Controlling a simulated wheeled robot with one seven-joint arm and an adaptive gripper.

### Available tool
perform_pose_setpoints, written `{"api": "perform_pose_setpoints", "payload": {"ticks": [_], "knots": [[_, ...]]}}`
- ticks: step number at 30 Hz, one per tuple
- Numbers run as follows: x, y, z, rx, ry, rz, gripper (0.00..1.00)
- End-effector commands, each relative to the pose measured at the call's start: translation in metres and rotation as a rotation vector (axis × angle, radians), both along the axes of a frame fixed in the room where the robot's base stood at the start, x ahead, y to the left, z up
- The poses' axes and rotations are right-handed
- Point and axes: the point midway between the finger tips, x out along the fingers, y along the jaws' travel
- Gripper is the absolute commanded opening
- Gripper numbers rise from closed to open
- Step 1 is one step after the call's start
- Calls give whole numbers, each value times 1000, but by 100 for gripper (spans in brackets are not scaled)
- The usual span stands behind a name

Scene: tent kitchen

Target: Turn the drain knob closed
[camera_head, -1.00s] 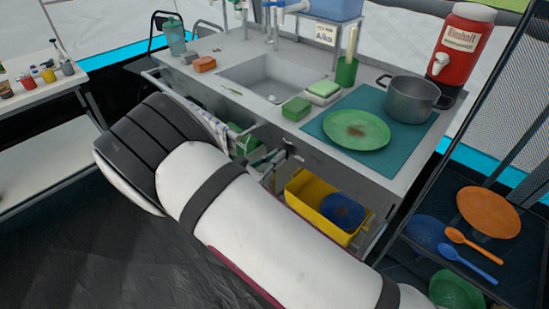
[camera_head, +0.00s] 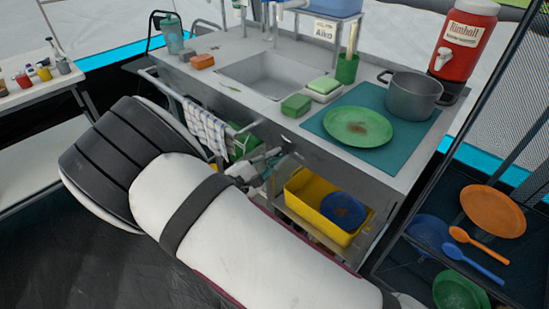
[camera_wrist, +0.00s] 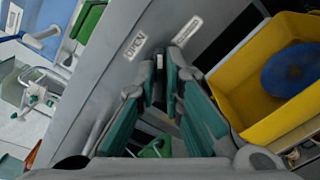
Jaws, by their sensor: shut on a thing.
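My gripper (camera_wrist: 160,75) has two teal-padded fingers that come together at the grey front panel (camera_wrist: 100,85) in the wrist view. A label reading OPEN (camera_wrist: 135,46) is beside the tips, and a second label (camera_wrist: 187,30) is on the other side, too small to read. In the head view my gripper (camera_head: 268,163) is low at the counter's front, below the sink (camera_head: 265,73), and the knob is hidden.
A yellow bin (camera_head: 305,203) with a blue round item (camera_head: 343,210) stands under the counter, close to my gripper. A checked towel (camera_head: 206,128) hangs on the front rail. A green plate (camera_head: 358,127) and grey pot (camera_head: 412,97) are on top. A dark rack stands at right.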

Motion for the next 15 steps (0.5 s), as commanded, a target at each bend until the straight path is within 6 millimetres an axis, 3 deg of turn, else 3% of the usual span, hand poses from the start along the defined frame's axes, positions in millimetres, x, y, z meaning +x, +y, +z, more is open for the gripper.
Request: {"api": "perform_pose_setpoints", "payload": {"ticks": [15], "knots": [[-1, 0, -5, 363, -278, 2, 0]]}}
